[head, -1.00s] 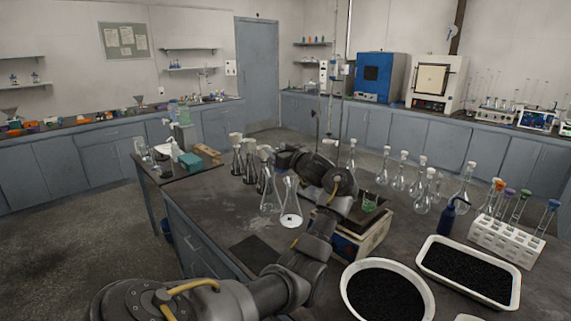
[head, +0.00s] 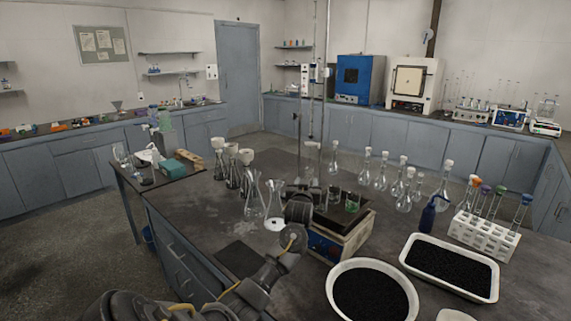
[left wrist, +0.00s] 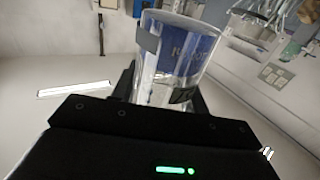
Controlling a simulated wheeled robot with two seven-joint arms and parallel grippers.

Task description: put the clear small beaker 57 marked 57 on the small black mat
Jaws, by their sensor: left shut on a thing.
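A clear beaker (left wrist: 178,55) is between the fingers of my left gripper (left wrist: 163,88) in the left wrist view. A dark patch shows on its lower side; no number is readable. In the head view my left gripper (head: 300,190) is in front of the instrument on the bench, right of and beyond the small black mat (head: 240,258). The wrist hides most of the gripper there, and I cannot make out the held beaker. The mat lies bare on the bench at the front left. My right gripper is out of view.
Small beakers (head: 352,203) stand on the instrument (head: 345,240), one with green contents. Conical flasks (head: 254,200) stand behind the mat. A round basin (head: 372,292), a tray (head: 450,268) of black grains and a tube rack (head: 484,234) fill the right side.

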